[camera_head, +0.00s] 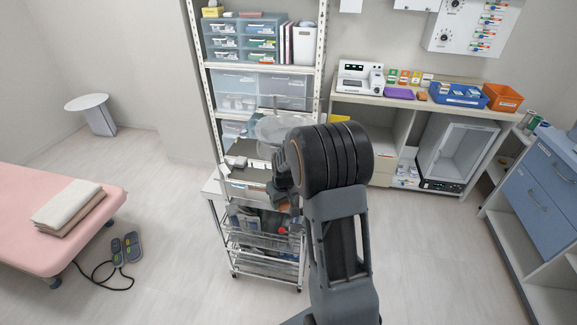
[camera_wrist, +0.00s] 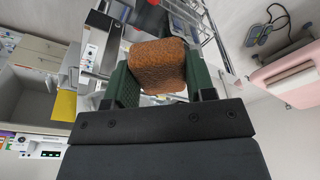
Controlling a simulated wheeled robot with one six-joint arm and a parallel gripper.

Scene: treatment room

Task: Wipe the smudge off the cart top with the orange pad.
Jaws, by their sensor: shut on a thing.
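My gripper (camera_wrist: 160,78) is shut on the orange pad (camera_wrist: 157,64), a brown-orange spongy block between its two green fingers in the wrist view. In the head view my gripper hangs at the right front of the wheeled cart, and my arm hides part of the cart. A sliver of the pad's colour shows below the gripper. The shiny cart top (camera_head: 250,174) is partly visible to the left of the gripper. I cannot make out the smudge clearly. Whether the pad touches the cart top cannot be told.
Wire baskets (camera_head: 262,245) with packages are below the top. A shelf rack (camera_head: 326,60) stands behind the cart.

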